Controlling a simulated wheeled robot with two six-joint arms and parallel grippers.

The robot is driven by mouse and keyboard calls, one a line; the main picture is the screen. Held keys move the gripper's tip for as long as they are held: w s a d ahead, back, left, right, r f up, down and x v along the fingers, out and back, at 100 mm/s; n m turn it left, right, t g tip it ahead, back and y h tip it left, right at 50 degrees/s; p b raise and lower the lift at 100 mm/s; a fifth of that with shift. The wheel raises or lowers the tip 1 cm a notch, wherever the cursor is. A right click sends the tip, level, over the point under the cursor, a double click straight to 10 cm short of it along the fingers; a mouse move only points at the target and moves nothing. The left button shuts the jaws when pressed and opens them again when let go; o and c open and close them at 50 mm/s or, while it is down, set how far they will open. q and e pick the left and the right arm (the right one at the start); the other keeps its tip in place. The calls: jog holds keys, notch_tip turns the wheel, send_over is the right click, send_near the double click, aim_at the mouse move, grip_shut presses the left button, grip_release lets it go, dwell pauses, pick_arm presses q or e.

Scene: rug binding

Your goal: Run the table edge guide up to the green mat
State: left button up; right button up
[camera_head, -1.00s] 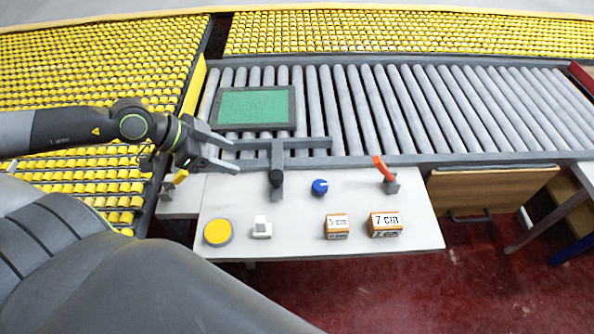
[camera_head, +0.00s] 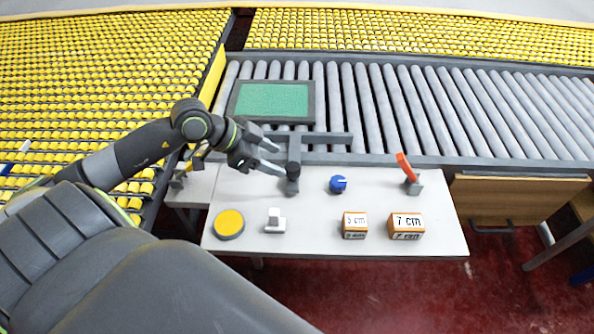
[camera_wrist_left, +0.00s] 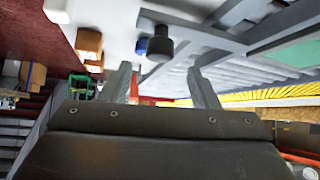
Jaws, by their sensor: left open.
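The green mat (camera_head: 272,100), in a dark grey frame, lies on the roller conveyor. The table edge guide (camera_head: 330,138) is a grey T-shaped bar with a black knob (camera_head: 293,168) on its stem. Its crossbar lies on the rollers on the near side of the mat, with a gap between them. My left gripper (camera_head: 279,160) is open and empty, its fingertips just left of the knob. In the left wrist view, the knob (camera_wrist_left: 160,42) stands just beyond and between the open fingers, and the green mat (camera_wrist_left: 298,54) shows at the right. My right gripper is not in view.
The white table (camera_head: 320,250) carries a yellow disc (camera_head: 229,223), a white switch-like block (camera_head: 275,222), a blue knob (camera_head: 338,184), a red lever (camera_head: 405,168), and boxes marked 5 cm (camera_head: 355,225) and 7 cm (camera_head: 406,226). Yellow roller beds (camera_head: 90,80) lie left and behind.

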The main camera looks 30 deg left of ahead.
aim_at(291, 166)
pick_arm(q)
jog(key=shift+b+x, duration=0.5)
jog(key=shift+x, duration=3.6)
grip_shut()
